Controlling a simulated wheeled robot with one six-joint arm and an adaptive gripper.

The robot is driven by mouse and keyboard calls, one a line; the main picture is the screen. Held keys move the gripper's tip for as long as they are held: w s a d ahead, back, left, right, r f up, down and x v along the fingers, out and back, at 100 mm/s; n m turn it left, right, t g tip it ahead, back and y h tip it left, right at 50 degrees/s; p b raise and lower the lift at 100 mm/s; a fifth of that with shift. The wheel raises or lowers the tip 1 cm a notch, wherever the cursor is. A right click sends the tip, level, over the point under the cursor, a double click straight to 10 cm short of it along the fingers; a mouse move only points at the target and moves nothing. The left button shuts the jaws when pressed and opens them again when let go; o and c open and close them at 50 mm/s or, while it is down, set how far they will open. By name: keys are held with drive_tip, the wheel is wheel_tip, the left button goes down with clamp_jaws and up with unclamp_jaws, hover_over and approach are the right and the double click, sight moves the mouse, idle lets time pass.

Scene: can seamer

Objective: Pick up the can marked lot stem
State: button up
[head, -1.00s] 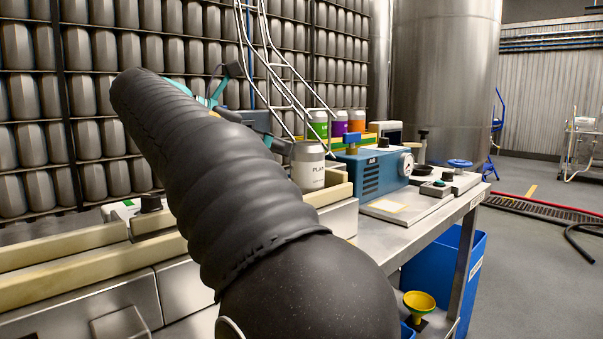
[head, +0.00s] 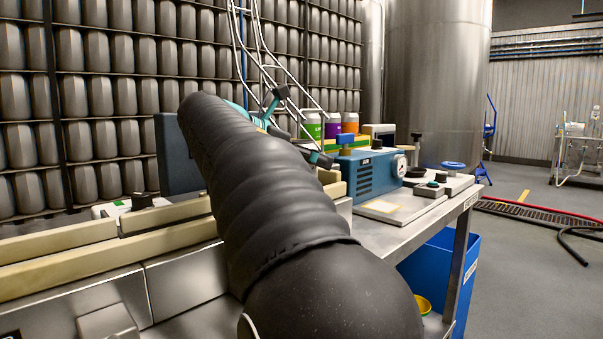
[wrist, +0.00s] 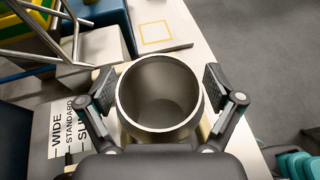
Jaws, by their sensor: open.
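An open-topped, empty metal can (wrist: 160,92) stands between the two fingers of my gripper (wrist: 160,88) in the wrist view. The fingers are spread, one on each side of its rim, with a visible gap on both sides. Its outer face is hidden in the wrist view, so no lot marking shows. In the head view my arm hides this can, and my gripper (head: 301,126) shows only partly beyond the arm. Three cans with green (head: 311,126), purple (head: 333,124) and orange (head: 350,122) labels stand farther back; no lot stem mark is readable on them.
A blue machine (head: 370,173) stands on the bench to the right. A card reading WIDE, STANDARD (wrist: 68,128) lies left of the can in the wrist view. Bent metal rails (head: 268,65) rise near my gripper. A blue bin (head: 447,265) is below the bench.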

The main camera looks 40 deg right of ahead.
drive_tip(key=c, duration=0.9)
drive_tip(key=shift+o, duration=0.2)
drive_tip(key=shift+r, duration=0.1)
